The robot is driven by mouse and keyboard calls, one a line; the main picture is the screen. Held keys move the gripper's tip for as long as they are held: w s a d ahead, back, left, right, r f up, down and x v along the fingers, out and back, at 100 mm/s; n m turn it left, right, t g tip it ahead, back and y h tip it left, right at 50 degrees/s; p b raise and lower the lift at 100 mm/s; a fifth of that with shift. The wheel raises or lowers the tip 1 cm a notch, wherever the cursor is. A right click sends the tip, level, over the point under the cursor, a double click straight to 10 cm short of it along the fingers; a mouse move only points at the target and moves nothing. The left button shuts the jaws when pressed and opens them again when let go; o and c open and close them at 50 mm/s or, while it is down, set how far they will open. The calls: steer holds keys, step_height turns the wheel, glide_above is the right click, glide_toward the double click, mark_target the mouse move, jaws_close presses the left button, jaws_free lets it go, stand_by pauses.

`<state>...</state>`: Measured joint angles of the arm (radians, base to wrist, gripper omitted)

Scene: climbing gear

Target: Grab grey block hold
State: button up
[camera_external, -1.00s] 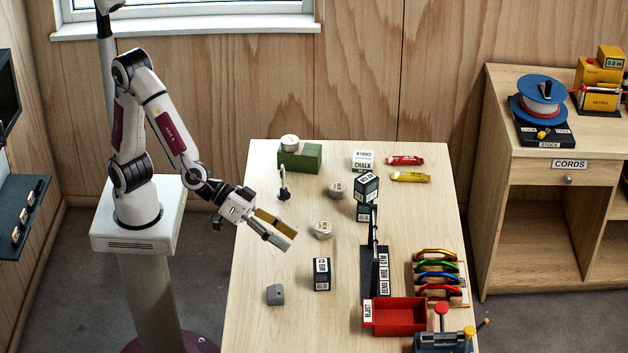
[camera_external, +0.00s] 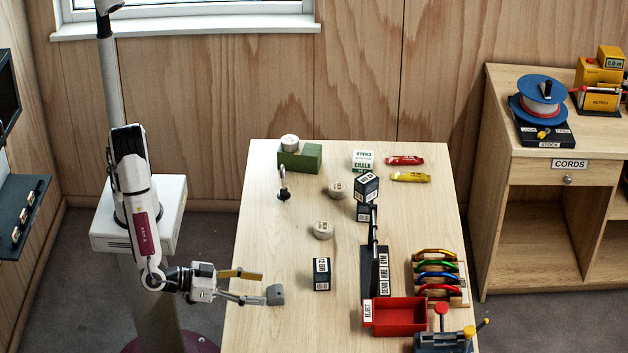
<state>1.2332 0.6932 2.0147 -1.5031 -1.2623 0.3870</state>
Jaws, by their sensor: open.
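The grey block hold (camera_external: 275,295) is a small rounded grey block on the near left part of the wooden table (camera_external: 255,210). My gripper (camera_external: 264,286) comes in from the left, low over the table's left edge. Its two fingers are spread apart and the jaws are open. One fingertip shows just left of and behind the hold; the other overlaps or touches the hold's left side in the picture. I cannot tell whether they touch. The hold appears to rest on the table.
A dark labelled box (camera_external: 321,274) stands a little right of the hold. Further right are a red bin (camera_external: 398,317) and a dark labelled stand (camera_external: 374,270). A round pale tin (camera_external: 323,230) sits behind. The table in front of the hold is clear.

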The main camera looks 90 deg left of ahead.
mark_target(273, 292)
steer(key=shift+s+a+f+t+y, duration=0.1)
steer(key=shift+s+f+t+y, duration=0.15)
steer(key=shift+s, duration=0.25)
steer(key=shift+s+f+t+y, duration=0.15)
steer(key=shift+s+f, duration=0.15)
steer(key=shift+s, duration=0.2)
steer(key=shift+w, duration=0.1)
steer(key=shift+x, duration=1.2)
steer(key=shift+a+f, duration=0.1)
steer(key=shift+f+x, duration=0.15)
steer(key=shift+x, duration=1.15)
steer(key=shift+f+x, duration=0.15)
steer(key=shift+x, duration=1.15)
steer(key=c, duration=1.3)
